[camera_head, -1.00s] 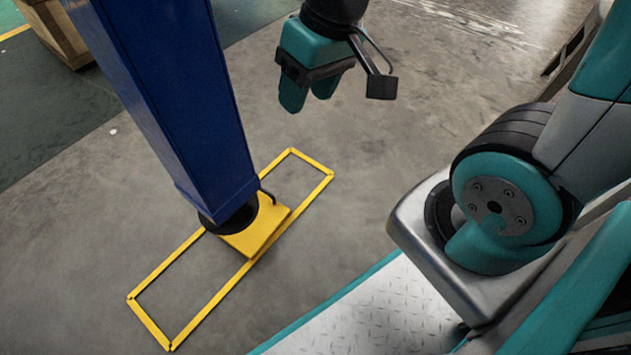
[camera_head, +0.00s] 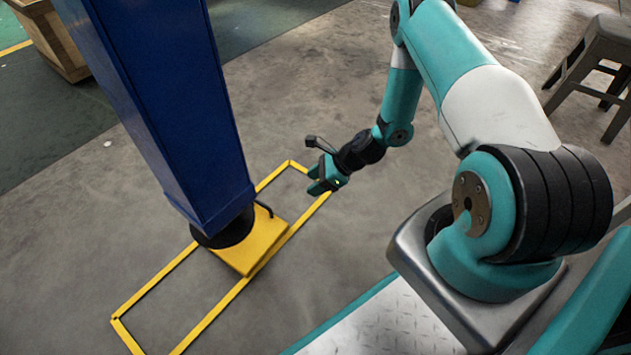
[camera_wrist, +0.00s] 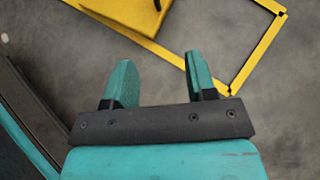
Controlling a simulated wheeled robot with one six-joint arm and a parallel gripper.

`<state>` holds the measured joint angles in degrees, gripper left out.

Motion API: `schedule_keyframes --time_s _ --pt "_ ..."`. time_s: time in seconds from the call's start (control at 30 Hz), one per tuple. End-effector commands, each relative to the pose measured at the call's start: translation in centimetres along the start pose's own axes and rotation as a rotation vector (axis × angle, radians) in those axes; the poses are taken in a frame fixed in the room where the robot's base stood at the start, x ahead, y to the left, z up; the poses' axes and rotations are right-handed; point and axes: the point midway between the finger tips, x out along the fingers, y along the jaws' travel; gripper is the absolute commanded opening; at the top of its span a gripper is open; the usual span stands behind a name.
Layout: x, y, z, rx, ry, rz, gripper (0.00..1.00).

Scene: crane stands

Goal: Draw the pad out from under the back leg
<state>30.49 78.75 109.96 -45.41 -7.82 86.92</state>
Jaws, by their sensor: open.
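The yellow pad (camera_head: 246,251) lies on the floor under the round black foot (camera_head: 224,234) of the blue leg (camera_head: 165,110). A black handle (camera_head: 265,208) curves up from its far right edge. The pad also shows at the top of the wrist view (camera_wrist: 126,10), with part of the black handle (camera_wrist: 157,5). My gripper (camera_head: 313,181) is open and empty, to the right of the pad and apart from the handle. In the wrist view my gripper's two teal fingers (camera_wrist: 160,75) point towards the pad, with bare floor between them.
A yellow frame (camera_head: 148,287) is marked on the floor around the foot, and its corner shows in the wrist view (camera_wrist: 272,12). A wooden crate (camera_head: 52,42) stands at the far left. A grey stool (camera_head: 606,45) stands at the right.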

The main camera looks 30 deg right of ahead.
Motion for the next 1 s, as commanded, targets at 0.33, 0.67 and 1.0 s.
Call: schedule_keyframes --time_s 0.33,0.67,1.0 --pt "0.2 0.1 -0.2 0.012 -0.003 0.000 0.51" --pt "4.4 0.1 -0.5 0.006 -0.002 0.004 0.51" --pt "11.3 0.2 -0.5 0.005 -0.002 0.003 0.51"
